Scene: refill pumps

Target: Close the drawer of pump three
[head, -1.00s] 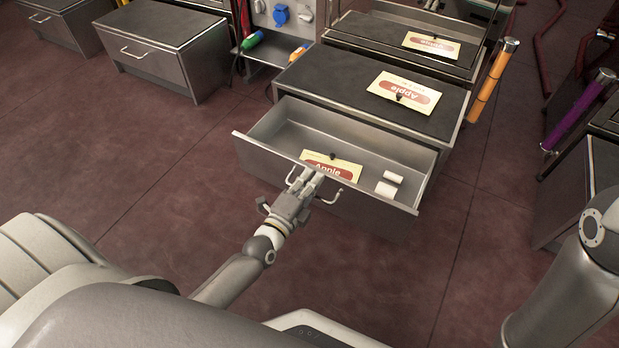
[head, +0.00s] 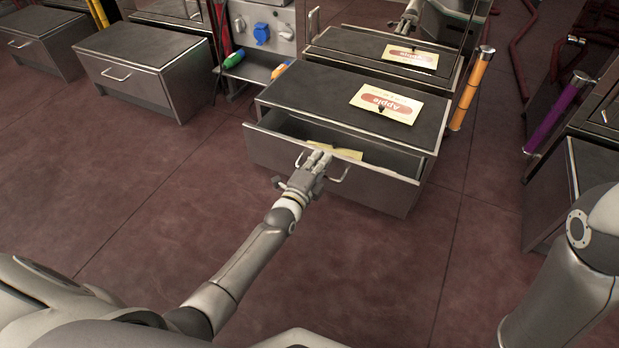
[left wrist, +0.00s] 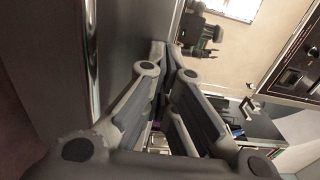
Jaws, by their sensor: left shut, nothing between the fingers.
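The grey drawer (head: 385,189) of the pump in front of me is partly open in the head view. A narrow strip of its inside shows, with part of a yellow Apple card (head: 348,154) in it. The pump's cabinet top (head: 290,93) is dark. My left gripper (head: 319,158) is shut and empty, its fingertips at the upper edge of the drawer front by the bar handle (head: 341,175). Contact is hard to judge. In the left wrist view, the shut left fingers (left wrist: 170,55) lie beside a grey panel. My right gripper is out of view.
Another Apple card (head: 386,103) lies on the cabinet top. An orange cylinder (head: 472,88) stands at the cabinet's right, a purple one (head: 557,113) farther right. Closed grey cabinets (head: 145,75) stand at the left. The floor in front is clear.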

